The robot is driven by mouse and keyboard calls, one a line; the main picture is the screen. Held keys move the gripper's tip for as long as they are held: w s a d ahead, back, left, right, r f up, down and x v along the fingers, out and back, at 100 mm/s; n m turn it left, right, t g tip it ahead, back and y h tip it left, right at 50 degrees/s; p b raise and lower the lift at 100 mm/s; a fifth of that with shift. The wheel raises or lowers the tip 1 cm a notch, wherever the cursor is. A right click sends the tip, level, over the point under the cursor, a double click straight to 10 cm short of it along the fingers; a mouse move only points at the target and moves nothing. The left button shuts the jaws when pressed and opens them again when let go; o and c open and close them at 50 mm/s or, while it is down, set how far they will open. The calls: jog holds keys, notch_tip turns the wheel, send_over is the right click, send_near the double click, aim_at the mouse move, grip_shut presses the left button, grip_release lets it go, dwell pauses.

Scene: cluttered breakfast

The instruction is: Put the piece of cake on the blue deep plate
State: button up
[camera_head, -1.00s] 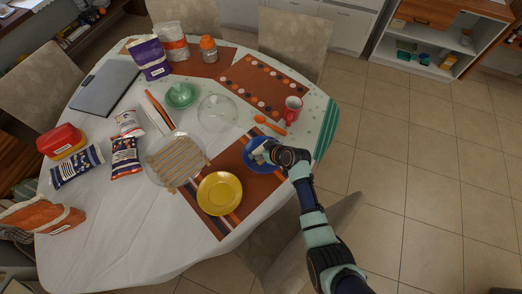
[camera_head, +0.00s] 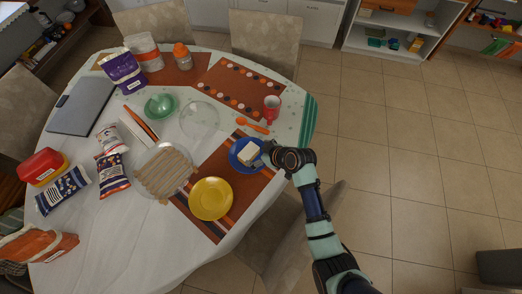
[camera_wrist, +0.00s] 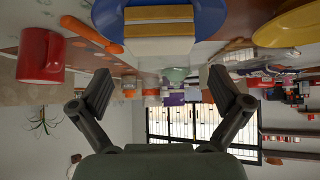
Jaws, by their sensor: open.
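The piece of cake (camera_head: 249,153), pale and layered, rests on the blue deep plate (camera_head: 238,163) at the right side of the table. In the wrist view the cake (camera_wrist: 160,28) sits on the blue plate (camera_wrist: 212,17) at the top of the picture. My gripper (camera_head: 270,153) is at the right edge of the plate, beside the cake. In the wrist view my gripper (camera_wrist: 160,92) has its fingers spread wide with nothing between them, apart from the cake.
A yellow plate (camera_head: 210,199) lies in front of the blue one. A red mug (camera_head: 271,107) and an orange spoon (camera_head: 252,126) lie behind it. A glass plate (camera_head: 199,120) and a green bowl (camera_head: 160,106) stand farther left. A chair (camera_head: 295,245) stands at the near table edge.

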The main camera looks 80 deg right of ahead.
jog(key=shift+v, duration=1.35)
jog(key=w+a+r+n+t+y, duration=0.1)
jog(key=w+a+r+n+t, duration=0.15)
jog(key=w+a+r, duration=1.1)
jog(key=a+r+n+t+y, duration=0.1)
jog(key=a+r, duration=0.6)
jog(key=a, duration=0.5)
jog(key=a+r+n+t+y, duration=0.1)
jog(key=a+r, duration=0.6)
jog(key=a, duration=0.6)
jog(key=shift+w+a+y, duration=0.15)
jog(key=shift+w+y, duration=0.1)
jog(key=shift+y, duration=0.05)
